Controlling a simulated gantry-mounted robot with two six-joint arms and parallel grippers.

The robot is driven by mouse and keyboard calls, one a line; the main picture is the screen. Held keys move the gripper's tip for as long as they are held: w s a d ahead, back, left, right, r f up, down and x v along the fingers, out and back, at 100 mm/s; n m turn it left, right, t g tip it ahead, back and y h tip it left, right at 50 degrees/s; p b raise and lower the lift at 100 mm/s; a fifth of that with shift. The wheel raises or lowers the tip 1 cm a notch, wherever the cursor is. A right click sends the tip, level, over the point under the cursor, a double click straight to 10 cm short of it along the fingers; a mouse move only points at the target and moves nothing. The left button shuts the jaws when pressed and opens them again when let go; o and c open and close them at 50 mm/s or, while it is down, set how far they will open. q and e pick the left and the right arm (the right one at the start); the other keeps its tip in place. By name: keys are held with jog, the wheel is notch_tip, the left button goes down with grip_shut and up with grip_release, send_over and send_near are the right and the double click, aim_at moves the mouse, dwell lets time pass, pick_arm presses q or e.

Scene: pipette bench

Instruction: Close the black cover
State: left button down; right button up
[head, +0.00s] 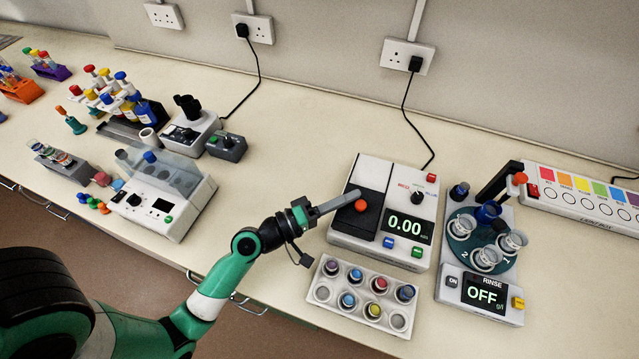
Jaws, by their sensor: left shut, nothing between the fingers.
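The black cover (351,224) is on the left part of a white meter (405,261) whose display reads 0.00. A round orange-red knob (361,206) stands on the cover. My right gripper is not in view.
A rack of several colour-capped vials (319,292) stands in front of the meter. A rinse unit (479,310) reading OFF with beakers is to its right, and a colour-key strip (570,205) lies beyond. A white instrument (185,224) is at left. Bare bench lies behind my gripper.

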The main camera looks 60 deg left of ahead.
pick_arm(q)
jog(key=a, duration=0.1)
jog(key=w+a, duration=0.1)
jog(key=a, duration=0.1)
jog(key=shift+w+a+r, duration=0.1)
jog(key=shift+w+r, duration=0.05)
jog(key=shift+r, duration=0.25)
jog(key=s+b, duration=0.1)
jog(key=s, duration=0.9)
jog(key=shift+a+f, duration=0.25)
jog(key=shift+f, duration=0.1)
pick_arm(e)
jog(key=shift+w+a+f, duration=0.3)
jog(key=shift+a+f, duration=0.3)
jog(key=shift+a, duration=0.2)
